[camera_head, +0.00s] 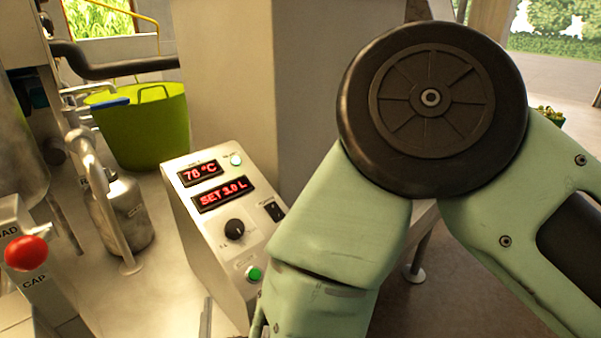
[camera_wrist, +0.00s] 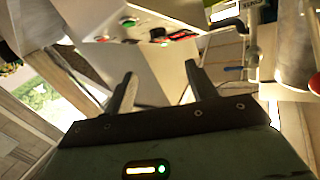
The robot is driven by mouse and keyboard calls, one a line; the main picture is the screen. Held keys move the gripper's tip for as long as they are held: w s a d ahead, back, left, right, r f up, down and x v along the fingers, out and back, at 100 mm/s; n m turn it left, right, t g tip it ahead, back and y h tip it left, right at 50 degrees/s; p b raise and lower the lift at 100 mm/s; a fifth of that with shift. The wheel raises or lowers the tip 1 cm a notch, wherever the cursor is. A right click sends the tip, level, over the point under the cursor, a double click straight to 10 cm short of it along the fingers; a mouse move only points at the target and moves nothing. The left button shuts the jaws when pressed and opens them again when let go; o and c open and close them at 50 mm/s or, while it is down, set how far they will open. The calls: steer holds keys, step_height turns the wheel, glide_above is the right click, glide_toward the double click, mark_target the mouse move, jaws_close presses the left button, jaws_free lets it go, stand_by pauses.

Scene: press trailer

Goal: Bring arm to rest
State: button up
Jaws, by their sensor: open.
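My arm (camera_head: 340,220) fills the right half of the head view, its elbow joint raised and bent, the forearm pointing down toward the bench. In the wrist view my gripper (camera_wrist: 158,92) is open, with its two fingers apart and nothing between them. Beyond the fingers stands the control box (camera_wrist: 150,70), seen tilted. The gripper's fingers are hidden in the head view.
A metal canister (camera_head: 122,212) with a curved pipe is left of the control box. A red knob (camera_head: 26,253) sits on a capping unit at lower left. Open floor (camera_head: 450,255) shows behind the arm.

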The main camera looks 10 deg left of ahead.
steer(key=w+a+r+n+g+y, duration=0.2)
steer(key=w+r+n+g+y, duration=0.15)
steer(key=g, duration=0.25)
steer(key=s+d+r+n+g+h, duration=0.1)
steer(key=s+d+g+h, duration=0.1)
steer(key=d, duration=0.7)
steer(key=s+d+r+g+h+p, duration=0.1)
steer(key=s+d+g+h, duration=0.2)
steer(key=d, duration=0.7)
steer(key=s+d+r+n+g+h+p, duration=0.1)
steer(key=s+d+g+h, duration=0.2)
steer(key=d, duration=0.6)
steer(key=shift+s+d+n+g, duration=0.15)
steer(key=shift+s+n+g, duration=0.2)
steer(key=shift+g, duration=0.85)
